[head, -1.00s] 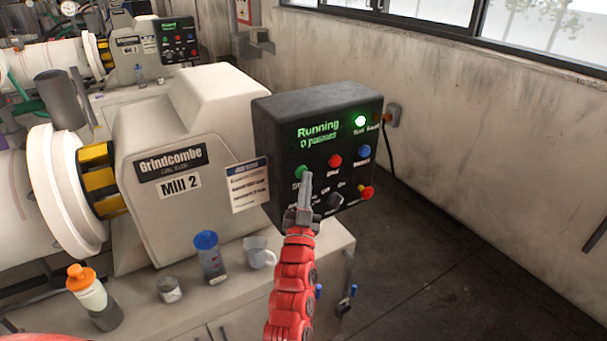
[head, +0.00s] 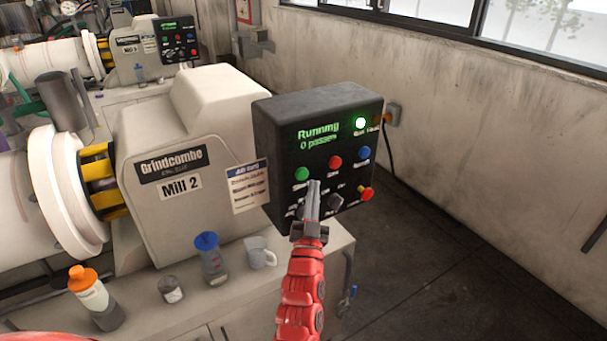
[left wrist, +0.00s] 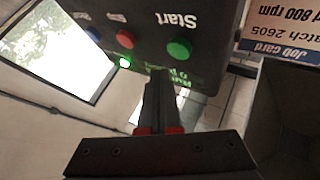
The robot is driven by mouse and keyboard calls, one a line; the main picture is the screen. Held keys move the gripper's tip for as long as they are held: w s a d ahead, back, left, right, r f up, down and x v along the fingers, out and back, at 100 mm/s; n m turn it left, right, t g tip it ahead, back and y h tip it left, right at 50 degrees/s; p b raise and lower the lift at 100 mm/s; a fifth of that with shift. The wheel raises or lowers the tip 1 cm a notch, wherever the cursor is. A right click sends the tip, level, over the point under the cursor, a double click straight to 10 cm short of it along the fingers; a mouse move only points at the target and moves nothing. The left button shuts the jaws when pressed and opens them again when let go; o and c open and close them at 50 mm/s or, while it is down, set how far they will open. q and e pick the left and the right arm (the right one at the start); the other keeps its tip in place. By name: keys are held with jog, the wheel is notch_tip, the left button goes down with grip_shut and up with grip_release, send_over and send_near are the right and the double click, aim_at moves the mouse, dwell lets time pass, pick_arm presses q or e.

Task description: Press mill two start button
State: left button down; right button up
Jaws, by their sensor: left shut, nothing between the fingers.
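The mill two control box (head: 285,118) is black and fixed beside the cream housing labelled Mill 2 (head: 180,185). Its green start button (head: 301,174) is at the left of the button row, with a red button (head: 335,163) and a blue button (head: 364,153) to its right. The display reads "Running" and a green lamp (head: 360,122) glows. My left gripper (head: 314,186) is shut and empty, just below and right of the green button in the head view, apart from it. The left wrist view shows the start button (left wrist: 179,49) and the shut fingers (left wrist: 158,88). My right gripper is not seen.
A cream bench (head: 240,299) below holds an orange-capped bottle (head: 93,298), a small jar (head: 171,290), a blue-capped bottle (head: 212,260) and a clear jug (head: 260,253). A job card (head: 248,187) hangs left of the box. Another mill stands behind. Floor at right is clear.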

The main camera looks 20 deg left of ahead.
pick_arm(q)
jog(key=s+d, duration=0.1)
jog(key=s+d+p, duration=0.1)
jog(key=shift+s+d, duration=0.15)
jog(key=shift+d, duration=0.2)
dwell(0.5)
